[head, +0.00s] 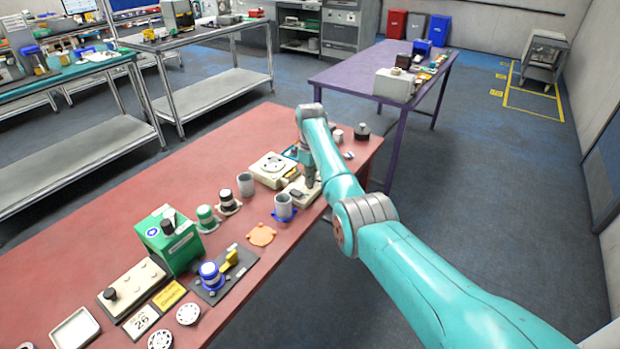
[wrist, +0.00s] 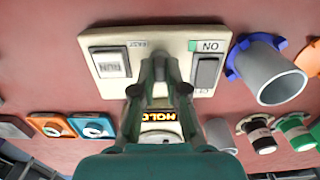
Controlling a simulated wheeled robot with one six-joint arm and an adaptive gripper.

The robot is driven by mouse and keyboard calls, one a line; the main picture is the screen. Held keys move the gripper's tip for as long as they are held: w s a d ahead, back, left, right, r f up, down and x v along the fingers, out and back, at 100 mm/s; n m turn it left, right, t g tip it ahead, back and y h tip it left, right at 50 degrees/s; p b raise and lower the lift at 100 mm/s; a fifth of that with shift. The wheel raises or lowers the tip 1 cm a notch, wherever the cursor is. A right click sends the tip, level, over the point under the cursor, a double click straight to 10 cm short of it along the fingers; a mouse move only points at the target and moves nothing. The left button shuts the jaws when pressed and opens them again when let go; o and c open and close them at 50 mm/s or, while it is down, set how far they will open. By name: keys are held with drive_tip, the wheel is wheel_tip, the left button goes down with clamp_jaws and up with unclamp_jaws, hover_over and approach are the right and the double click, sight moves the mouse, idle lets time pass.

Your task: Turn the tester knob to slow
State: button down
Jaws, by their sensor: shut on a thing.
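A cream panel (head: 299,193), which I take for the tester, lies on the red table. A lit display reading HOLD (wrist: 158,116) shows between the fingers.
A beige device with a round dial (head: 271,168) stands close behind the panel. A grey cup with a blue base (head: 283,207) stands beside it, with another grey cup (head: 245,184) and small jars nearby. A green box (head: 169,240) stands nearer. The table's back left is clear.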

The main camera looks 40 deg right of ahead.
drive_tip(key=c, duration=1.2)
unclamp_jaws()
drive_tip(key=shift+r, duration=0.1)
wheel_tip(320, 180, up, 12)
